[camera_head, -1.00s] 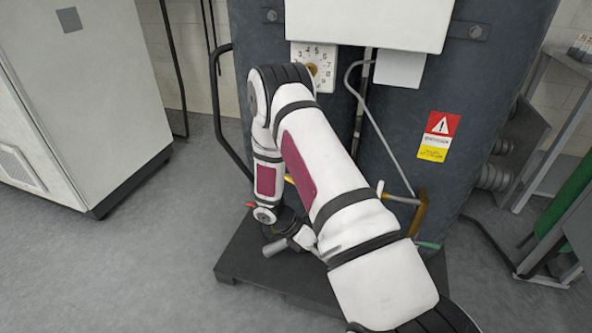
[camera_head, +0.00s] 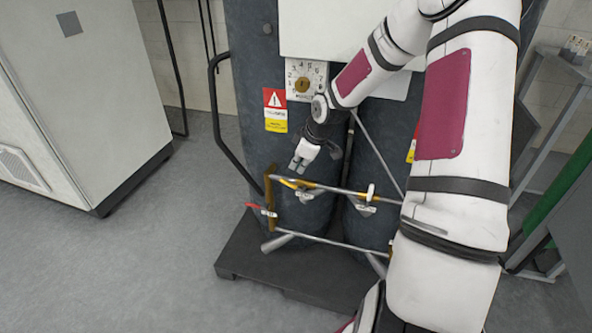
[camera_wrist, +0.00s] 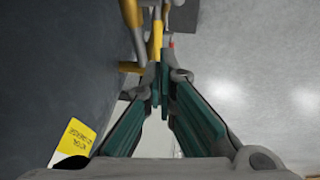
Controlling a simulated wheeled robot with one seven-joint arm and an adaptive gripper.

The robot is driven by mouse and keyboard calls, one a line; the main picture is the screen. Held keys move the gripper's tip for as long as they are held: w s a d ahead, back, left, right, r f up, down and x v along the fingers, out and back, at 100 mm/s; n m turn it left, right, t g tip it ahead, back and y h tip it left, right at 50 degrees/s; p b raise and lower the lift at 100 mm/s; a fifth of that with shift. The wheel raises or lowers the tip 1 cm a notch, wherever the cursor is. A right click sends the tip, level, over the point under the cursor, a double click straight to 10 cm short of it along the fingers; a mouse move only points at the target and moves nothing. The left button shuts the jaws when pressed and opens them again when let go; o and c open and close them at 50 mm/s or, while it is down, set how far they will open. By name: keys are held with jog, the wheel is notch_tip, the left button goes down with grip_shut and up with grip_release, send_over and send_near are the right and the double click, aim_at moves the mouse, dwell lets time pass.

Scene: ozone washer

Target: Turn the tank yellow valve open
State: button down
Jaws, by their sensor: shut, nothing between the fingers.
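The tank yellow valve (camera_head: 294,184) shows as a yellow handle on the pipework at the front of the dark grey tanks (camera_head: 315,205). My gripper (camera_head: 296,166) is just above and behind this handle in the head view, pointing down-left. In the wrist view my gripper (camera_wrist: 160,78) has its fingers together with nothing between them. A yellow part (camera_wrist: 155,40) lies just beyond the fingertips there; I cannot tell whether it is the handle or pipe, or whether they touch.
A red handle (camera_head: 262,210) is at the left end of the pipework, and a white handle (camera_head: 371,192) to the right. A dark pallet (camera_head: 290,275) lies under the tanks. A grey cabinet (camera_head: 85,90) stands left. Floor between is clear.

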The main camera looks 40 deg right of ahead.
aim_at(285, 182)
jog(key=b+x, duration=0.2)
jog(key=x, duration=0.6)
jog(key=shift+w+f, duration=0.1)
jog(key=shift+f, duration=0.2)
jog(key=shift+a+f, duration=0.1)
jog(key=shift+a, duration=0.05)
jog(key=shift+w+a+f+g+h+b, duration=0.2)
jog(key=shift+w+f+g+h+b, duration=0.15)
jog(key=shift+g+b, duration=0.4)
jog(key=shift+w+a+f, duration=0.3)
jog(key=shift+w+f, duration=0.05)
jog(key=shift+f, duration=0.2)
jog(key=shift+s+r, duration=0.1)
jog(key=shift+r, duration=0.45)
jog(key=s+r, duration=0.3)
jog(key=s, duration=1)
jog(key=shift+a+r, duration=0.2)
jog(key=shift+r, duration=0.15)
